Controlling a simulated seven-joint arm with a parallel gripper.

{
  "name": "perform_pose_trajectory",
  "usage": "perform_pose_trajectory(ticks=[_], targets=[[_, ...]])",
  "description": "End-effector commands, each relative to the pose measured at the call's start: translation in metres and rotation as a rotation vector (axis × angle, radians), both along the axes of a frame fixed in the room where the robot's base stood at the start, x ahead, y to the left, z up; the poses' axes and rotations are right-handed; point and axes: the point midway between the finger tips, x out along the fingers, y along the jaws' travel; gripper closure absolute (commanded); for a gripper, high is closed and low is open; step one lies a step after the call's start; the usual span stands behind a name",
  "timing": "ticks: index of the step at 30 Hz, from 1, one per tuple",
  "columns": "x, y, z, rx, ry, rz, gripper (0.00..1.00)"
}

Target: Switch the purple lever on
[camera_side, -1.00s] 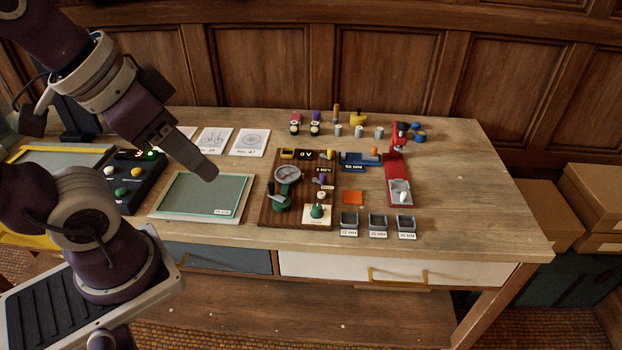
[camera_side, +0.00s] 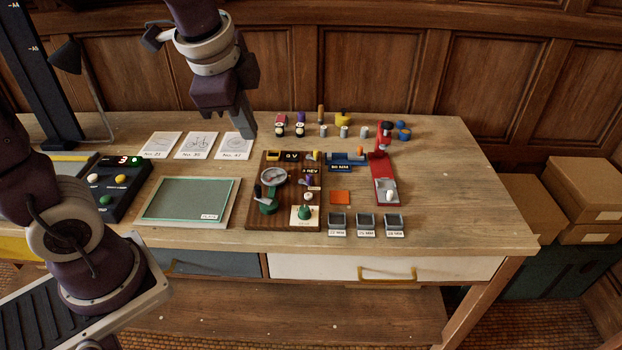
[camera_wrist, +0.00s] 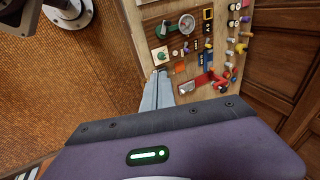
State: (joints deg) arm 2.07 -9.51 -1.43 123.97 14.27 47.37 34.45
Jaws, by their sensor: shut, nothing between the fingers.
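The purple lever (camera_side: 306,180) is a small handle on the right part of a dark wooden board (camera_side: 254,212), just below a "REV" label. It is too small to tell whether it is on or off. My gripper (camera_side: 249,132) is shut and empty, pointing down above the back of the table. It is behind and to the left of the lever, apart from it. In the wrist view, my gripper's fingers (camera_wrist: 158,90) are together, and the board (camera_wrist: 153,33) lies beyond them; the lever is not clear there.
The board also carries a round gauge (camera_side: 273,177), a green knob (camera_side: 304,212) and a yellow switch (camera_side: 316,156). A red stand (camera_side: 383,170) and a blue device (camera_side: 345,158) are right of it. Several small trays (camera_side: 366,222) sit in front. The table's right end is clear.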

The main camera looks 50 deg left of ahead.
Motion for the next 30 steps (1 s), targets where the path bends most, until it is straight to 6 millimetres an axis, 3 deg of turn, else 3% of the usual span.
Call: perform_pose_trajectory(ticks=[3,6,9,12,17,30], targets=[[0.058,0.005,-0.034,0.158,0.124,-0.309,1.00],[0.101,0.006,-0.073,0.277,0.228,-0.585,1.00],[0.134,0.006,-0.115,0.365,0.317,-0.829,1.00],[0.154,0.005,-0.151,0.425,0.386,-1.016,1.00],[0.168,0.005,-0.180,0.468,0.436,-1.167,1.00],[0.170,0.008,-0.191,0.471,0.446,-1.182,1.00]])
